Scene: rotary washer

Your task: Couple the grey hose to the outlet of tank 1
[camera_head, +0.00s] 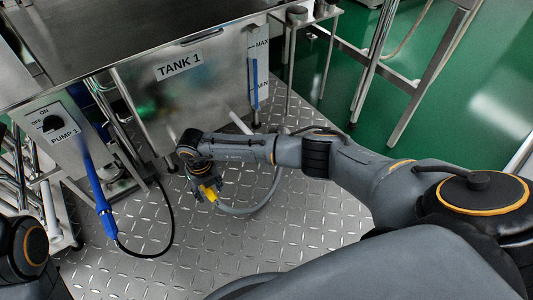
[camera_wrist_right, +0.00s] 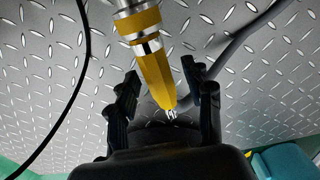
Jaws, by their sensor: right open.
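Tank 1 (camera_head: 150,105), a steel box with a "TANK 1" label, stands at the upper middle of the head view. I cannot make out its outlet clearly; a pale pipe (camera_head: 238,122) shows at its lower right. The grey hose (camera_head: 250,209) curves over the floor and also shows in the wrist view (camera_wrist_right: 240,38). A yellow coupling with metal collars (camera_wrist_right: 153,62), small in the head view (camera_head: 208,192), is beside the hose. My right gripper (camera_wrist_right: 161,72) is open, with the coupling's tapered yellow part between its fingers in the picture; contact is unclear. My left gripper is out of view.
A pump 1 switch box (camera_head: 55,125) stands at the left. A blue wand (camera_head: 101,195) with a black cable (camera_head: 171,220) hangs beside it. Steel legs (camera_head: 370,65) stand at the upper right. The chequered metal floor (camera_head: 310,225) is mostly clear at front.

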